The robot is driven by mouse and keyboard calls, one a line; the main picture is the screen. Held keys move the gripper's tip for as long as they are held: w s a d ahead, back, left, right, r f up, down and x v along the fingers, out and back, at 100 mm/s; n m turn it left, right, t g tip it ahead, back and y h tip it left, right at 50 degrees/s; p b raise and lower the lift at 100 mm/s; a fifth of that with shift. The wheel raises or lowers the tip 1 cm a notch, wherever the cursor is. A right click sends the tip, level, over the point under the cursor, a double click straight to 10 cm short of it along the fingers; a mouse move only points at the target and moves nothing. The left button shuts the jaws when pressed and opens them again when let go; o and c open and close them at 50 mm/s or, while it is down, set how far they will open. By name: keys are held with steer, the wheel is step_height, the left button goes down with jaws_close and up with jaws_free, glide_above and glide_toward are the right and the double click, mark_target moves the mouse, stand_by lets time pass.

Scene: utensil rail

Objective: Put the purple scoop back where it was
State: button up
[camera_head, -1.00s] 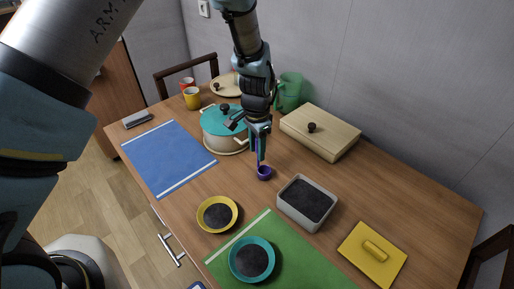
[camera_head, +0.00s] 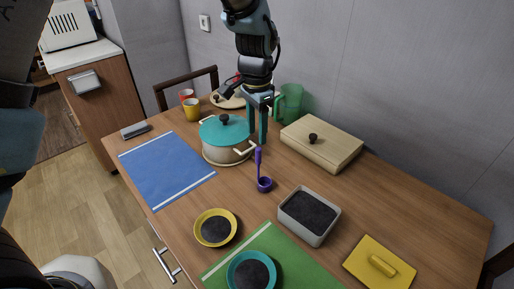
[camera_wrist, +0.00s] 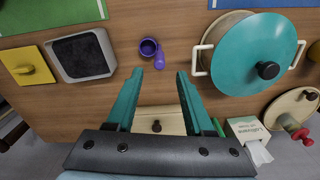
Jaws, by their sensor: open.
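The purple scoop (camera_head: 264,184) stands on the wooden table with its handle pointing up, between the teal-lidded pot and the grey bin. In the wrist view the scoop (camera_wrist: 149,47) shows its round cup, with the handle end toward the fingers. My gripper (camera_head: 257,138) is open and empty, above and behind the scoop, apart from it. Its two teal fingers (camera_wrist: 159,74) are spread wide in the wrist view. No utensil rail shows in these views.
The pot (camera_head: 226,131) stands left of my gripper, with a green pitcher (camera_head: 292,102) and a wooden box (camera_head: 322,143) behind. The grey bin (camera_head: 309,214) with dark filling, yellow bowl (camera_head: 215,227) and yellow lid (camera_head: 379,268) are nearer. Free table lies around the scoop.

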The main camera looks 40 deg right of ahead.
steer(key=shift+r, duration=0.9)
steer(key=w+a+r+n, duration=0.2)
steer(key=w+a+n, duration=0.4)
steer(key=a, duration=0.5)
steer(key=w+a+r+n, duration=0.2)
steer(key=w+a+n, duration=0.1)
steer(key=w+a, duration=0.7)
steer(key=s+a+n+t, duration=0.1)
steer(key=s+a+n, duration=0.3)
steer(key=a, duration=2)
steer(key=n, duration=0.5)
steer(key=shift+r+n+t, duration=0.3)
steer(key=shift+n, duration=0.1)
